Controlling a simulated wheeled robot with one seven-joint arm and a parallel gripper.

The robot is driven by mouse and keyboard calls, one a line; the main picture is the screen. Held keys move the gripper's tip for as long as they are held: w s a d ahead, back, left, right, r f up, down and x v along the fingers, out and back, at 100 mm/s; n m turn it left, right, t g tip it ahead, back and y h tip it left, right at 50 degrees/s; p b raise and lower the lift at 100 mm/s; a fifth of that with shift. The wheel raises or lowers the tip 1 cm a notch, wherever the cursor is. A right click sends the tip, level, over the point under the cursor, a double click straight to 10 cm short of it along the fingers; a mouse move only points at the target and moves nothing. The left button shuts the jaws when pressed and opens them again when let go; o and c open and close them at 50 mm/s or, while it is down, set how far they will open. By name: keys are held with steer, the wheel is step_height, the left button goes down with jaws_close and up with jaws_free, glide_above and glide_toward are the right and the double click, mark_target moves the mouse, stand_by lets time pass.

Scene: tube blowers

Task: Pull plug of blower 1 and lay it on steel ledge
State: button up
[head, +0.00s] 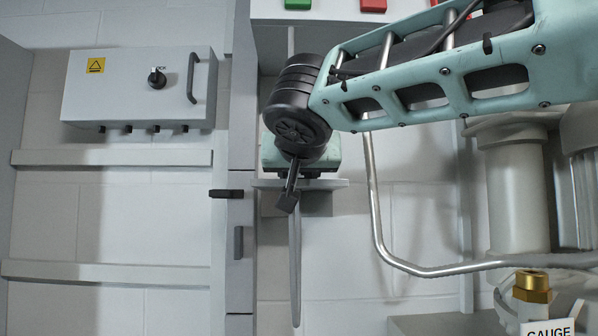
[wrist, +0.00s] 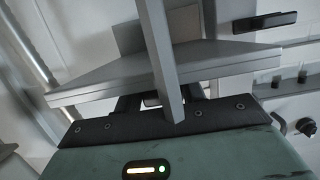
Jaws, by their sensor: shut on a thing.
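My gripper (head: 328,156) is at the middle of the head view, behind my black wrist. The wrist view shows its teal palm and dark edge; its fingers (wrist: 165,102) are mostly hidden behind a steel ledge (wrist: 235,66). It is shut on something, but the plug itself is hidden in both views. The ledge (head: 336,183) lies just below the hand in the head view; I cannot tell if they touch. A grey strip, perhaps the plug's cable (head: 296,265), hangs below the ledge. A grey bar (wrist: 163,55) crosses the ledge in the wrist view.
A grey control box (head: 130,90) with a knob and handle is on the left wall. Black handles (head: 238,243) stick out left of the ledge. A bent metal pipe (head: 375,210) and a brass fitting (head: 532,285) are at right. Green (head: 298,4) and red (head: 373,5) parts are above.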

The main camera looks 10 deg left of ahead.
steer(key=o, duration=1.8)
steer(key=shift+f+b+v, duration=0.25)
steer(key=shift+b+v, duration=0.8)
steer(key=shift+v, duration=0.6)
steer(key=shift+f+b+v, duration=0.25)
steer(key=shift+b+v, duration=0.85)
steer(key=shift+v, duration=0.55)
steer(key=shift+f+b+v, duration=0.3)
steer(key=shift+b+v, duration=0.75)
steer(key=shift+v, duration=0.6)
steer(key=shift+s+d, duration=0.1)
steer(key=shift+s, duration=0.1)
